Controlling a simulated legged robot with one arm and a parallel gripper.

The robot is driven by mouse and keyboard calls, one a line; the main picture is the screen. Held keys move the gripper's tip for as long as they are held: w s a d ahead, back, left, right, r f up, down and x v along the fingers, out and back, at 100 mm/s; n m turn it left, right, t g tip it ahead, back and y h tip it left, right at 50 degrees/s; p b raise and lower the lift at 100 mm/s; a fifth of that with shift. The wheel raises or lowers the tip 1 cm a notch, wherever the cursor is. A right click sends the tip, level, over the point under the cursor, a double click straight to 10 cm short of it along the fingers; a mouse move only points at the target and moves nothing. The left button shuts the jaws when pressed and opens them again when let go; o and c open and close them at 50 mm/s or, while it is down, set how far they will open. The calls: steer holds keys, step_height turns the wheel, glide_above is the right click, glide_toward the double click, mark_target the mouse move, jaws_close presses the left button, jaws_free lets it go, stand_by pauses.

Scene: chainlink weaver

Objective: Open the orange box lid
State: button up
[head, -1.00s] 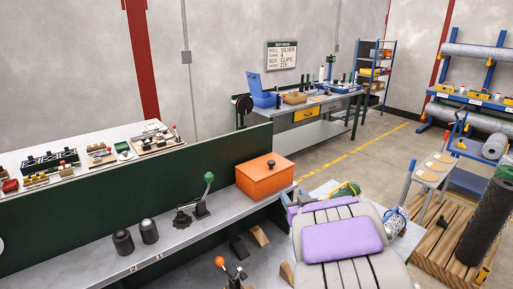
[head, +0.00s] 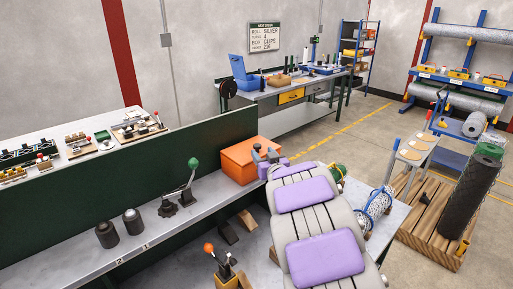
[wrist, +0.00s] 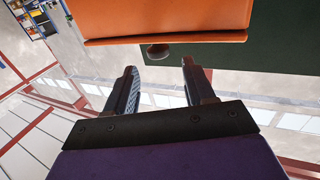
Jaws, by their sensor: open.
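The orange box (head: 240,164) sits on the grey bench shelf against the dark green panel, its lid shut. In the wrist view the box (wrist: 165,18) fills the top, and its dark round lid knob (wrist: 158,51) shows beyond and between my fingertips. My gripper (head: 265,155) is at the box's right side in the head view, its fingers over the lid's edge. In the wrist view my gripper (wrist: 158,78) is open, with nothing between the fingers. The knob is hard to make out in the head view, where the fingers partly cover the lid.
A green-knobbed lever (head: 189,175) and two dark cylinders (head: 120,229) stand on the shelf left of the box. The green panel (head: 100,200) rises behind it. A wooden pallet (head: 430,215) with a dark mesh roll stands at the right. Open floor lies beyond.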

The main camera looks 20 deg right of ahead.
mark_target(259, 147)
steer(key=shift+w+d+b, duration=0.15)
steer(key=shift+w+b, duration=0.25)
steer(key=shift+w, duration=3.1)
steer(key=shift+c, duration=0.2)
jaws_close()
